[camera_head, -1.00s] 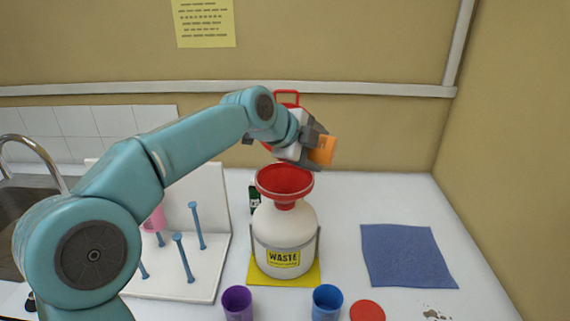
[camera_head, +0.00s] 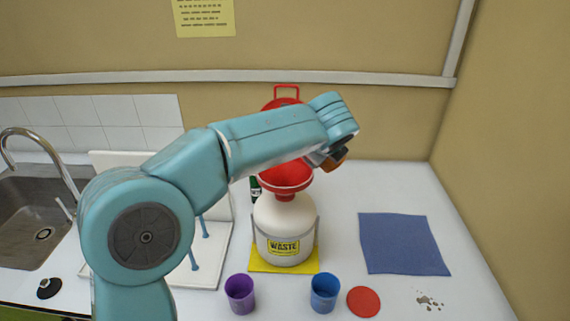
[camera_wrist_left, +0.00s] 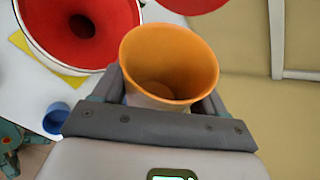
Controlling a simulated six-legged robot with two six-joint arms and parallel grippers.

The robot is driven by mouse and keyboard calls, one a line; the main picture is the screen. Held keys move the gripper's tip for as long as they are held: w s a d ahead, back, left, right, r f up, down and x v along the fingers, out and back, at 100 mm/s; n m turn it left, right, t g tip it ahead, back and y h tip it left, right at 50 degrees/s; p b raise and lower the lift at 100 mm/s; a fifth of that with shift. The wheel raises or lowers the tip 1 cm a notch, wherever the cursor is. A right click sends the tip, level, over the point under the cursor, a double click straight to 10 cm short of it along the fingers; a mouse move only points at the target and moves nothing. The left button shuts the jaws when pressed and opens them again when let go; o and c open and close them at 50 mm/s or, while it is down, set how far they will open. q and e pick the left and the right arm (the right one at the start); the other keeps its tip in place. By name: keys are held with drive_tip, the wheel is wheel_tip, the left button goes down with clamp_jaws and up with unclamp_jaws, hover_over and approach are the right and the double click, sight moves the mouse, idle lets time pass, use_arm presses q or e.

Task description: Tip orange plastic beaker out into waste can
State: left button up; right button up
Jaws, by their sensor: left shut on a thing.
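The orange plastic beaker (camera_wrist_left: 172,65) is held in my left gripper (camera_wrist_left: 160,92), its fingers on either side of it. Its open mouth faces the wrist camera, and the bottom inside looks darker brown; I cannot tell if liquid is there. In the head view only a small part of the beaker (camera_head: 334,160) shows below my wrist, with the left gripper (camera_head: 322,158) mostly hidden. It is at the upper right of the red funnel (camera_head: 287,178) on the white waste can (camera_head: 285,218). The funnel (camera_wrist_left: 85,25) lies beside the beaker in the wrist view. My right gripper is out of view.
The can stands on a yellow mat (camera_head: 258,261). A purple cup (camera_head: 240,294), a blue cup (camera_head: 325,292) and a red disc (camera_head: 363,301) are in front. A blue cloth (camera_head: 403,243) lies right, near brown spots (camera_head: 430,302). A peg rack (camera_head: 214,245) and sink (camera_head: 35,210) are left.

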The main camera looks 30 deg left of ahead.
use_arm(q)
drive_tip(key=d+f+m+y, duration=0.1)
drive_tip(key=d+f+y, duration=0.1)
drive_tip(key=y, duration=0.1)
drive_tip(key=shift+w+d+f+m, duration=0.15)
drive_tip(key=shift+w+m, duration=0.1)
drive_tip(key=shift+m, duration=0.15)
wheel_tip(320, 180, down, 8)
drive_tip(key=d+m+y+b, duration=0.2)
drive_tip(key=y+b, duration=0.1)
drive_tip(key=shift+w+r+y, duration=0.25)
drive_tip(key=shift+w+y, duration=0.1)
drive_tip(key=shift+y, duration=0.05)
